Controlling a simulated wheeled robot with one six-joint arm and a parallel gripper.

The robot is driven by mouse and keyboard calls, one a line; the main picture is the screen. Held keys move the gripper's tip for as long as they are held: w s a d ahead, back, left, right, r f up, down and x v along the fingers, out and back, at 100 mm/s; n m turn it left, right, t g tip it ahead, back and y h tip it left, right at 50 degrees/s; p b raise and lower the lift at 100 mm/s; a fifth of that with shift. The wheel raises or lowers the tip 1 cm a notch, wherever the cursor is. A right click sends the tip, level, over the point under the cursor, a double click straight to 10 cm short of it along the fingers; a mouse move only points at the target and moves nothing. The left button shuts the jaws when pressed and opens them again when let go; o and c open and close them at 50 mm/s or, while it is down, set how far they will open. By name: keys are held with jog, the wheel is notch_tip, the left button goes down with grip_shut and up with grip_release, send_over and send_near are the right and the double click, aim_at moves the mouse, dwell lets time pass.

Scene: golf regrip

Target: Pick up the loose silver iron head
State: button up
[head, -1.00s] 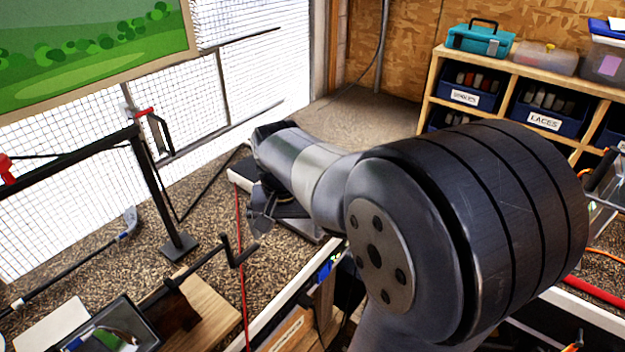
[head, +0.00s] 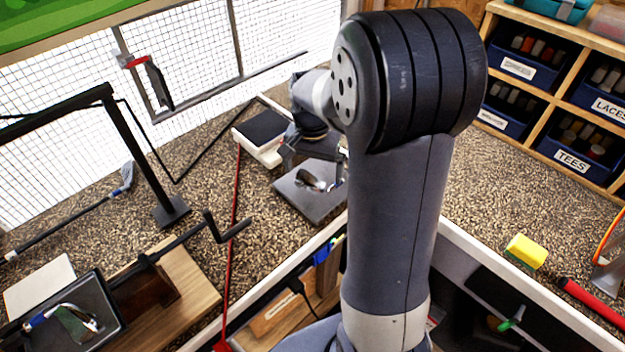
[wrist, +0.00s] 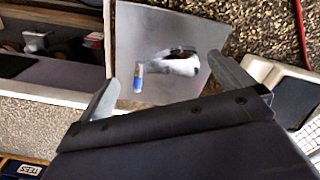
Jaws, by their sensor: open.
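A silver iron head (head: 310,181) lies on a flat grey plate (head: 316,205) on the speckled bench. In the wrist view the iron head (wrist: 180,63) shows a dark patch and a short blue, white and yellow stub on its left, on the bare plate (wrist: 140,30). My gripper (head: 314,166) is above the plate, fingers spread and empty. In the wrist view my gripper (wrist: 163,72) has one finger on each side of the iron head in the picture; the gap in height is hard to tell.
A white box with a black top (head: 262,130) stands next to the plate. A black tray (head: 112,300) holds another metal head-like piece at lower left. A vise with a crank (head: 225,228) and a black post (head: 140,165) stand left. A yellow block (head: 526,250) lies right.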

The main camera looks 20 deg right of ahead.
aim_at(313, 184)
jog(key=shift+w+f+p, duration=0.2)
jog(key=shift+f+p, duration=0.45)
jog(key=shift+f, duration=1.85)
jog(key=c, duration=0.9)
jog(key=shift+c, duration=0.6)
